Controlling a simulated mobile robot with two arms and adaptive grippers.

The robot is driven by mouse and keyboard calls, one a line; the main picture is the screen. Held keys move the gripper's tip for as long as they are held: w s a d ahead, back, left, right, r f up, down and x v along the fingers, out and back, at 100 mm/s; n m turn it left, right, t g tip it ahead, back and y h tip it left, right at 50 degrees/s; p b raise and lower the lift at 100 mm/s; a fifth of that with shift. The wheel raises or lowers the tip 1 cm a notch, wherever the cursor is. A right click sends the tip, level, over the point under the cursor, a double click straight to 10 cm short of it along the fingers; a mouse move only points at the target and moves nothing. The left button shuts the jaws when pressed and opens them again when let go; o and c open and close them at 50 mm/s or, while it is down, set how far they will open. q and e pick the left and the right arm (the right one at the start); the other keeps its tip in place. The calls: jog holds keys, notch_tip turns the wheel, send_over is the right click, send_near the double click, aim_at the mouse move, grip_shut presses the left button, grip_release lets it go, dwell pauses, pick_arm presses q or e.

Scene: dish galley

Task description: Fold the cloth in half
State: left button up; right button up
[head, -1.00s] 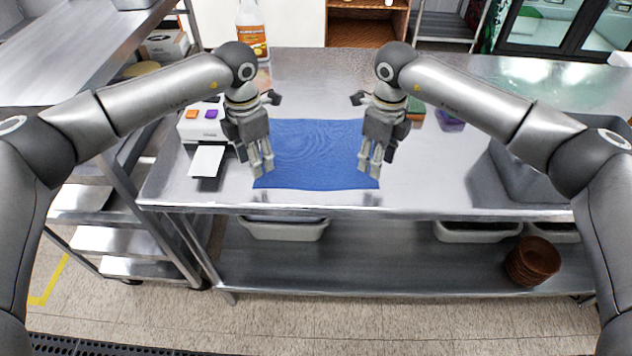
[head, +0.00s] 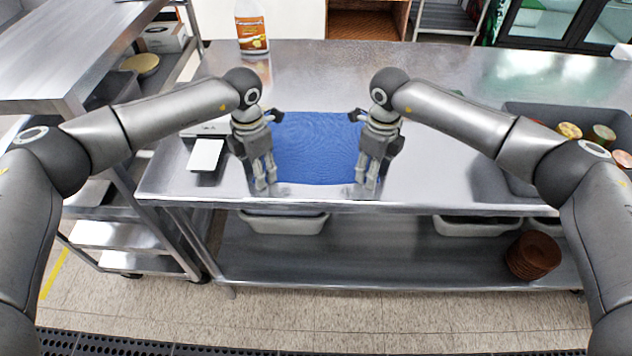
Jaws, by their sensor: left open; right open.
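A blue cloth (head: 315,150) lies flat and spread out on the steel table (head: 440,180). My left gripper (head: 266,186) is open at the cloth's left near corner, pointing down. My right gripper (head: 362,186) is open at the cloth's right near corner, also pointing down. Both grippers cover parts of the cloth's left and right edges. I cannot tell whether the fingertips touch the cloth or the table.
A white card (head: 205,155) lies left of the cloth, beside a partly hidden device. A bottle (head: 251,28) stands at the back left. A grey bin (head: 535,110) with several cans is at the right. Stacked brown bowls (head: 534,256) sit on the lower shelf.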

pick_arm(q)
jog(key=shift+s+f, duration=0.1)
pick_arm(e)
jog(key=shift+s+f, duration=0.1)
pick_arm(q)
jog(key=shift+f, duration=0.1)
jog(key=c, duration=0.9)
pick_arm(e)
jog(key=shift+f, duration=0.1)
jog(key=c, duration=0.9)
pick_arm(q)
jog(key=shift+a, duration=0.1)
grip_shut()
pick_arm(e)
jog(key=shift+d, duration=0.1)
grip_shut()
pick_arm(q)
jog(key=shift+s, duration=0.1)
pick_arm(e)
jog(key=shift+s+f, duration=0.1)
jog(key=shift+s, duration=0.05)
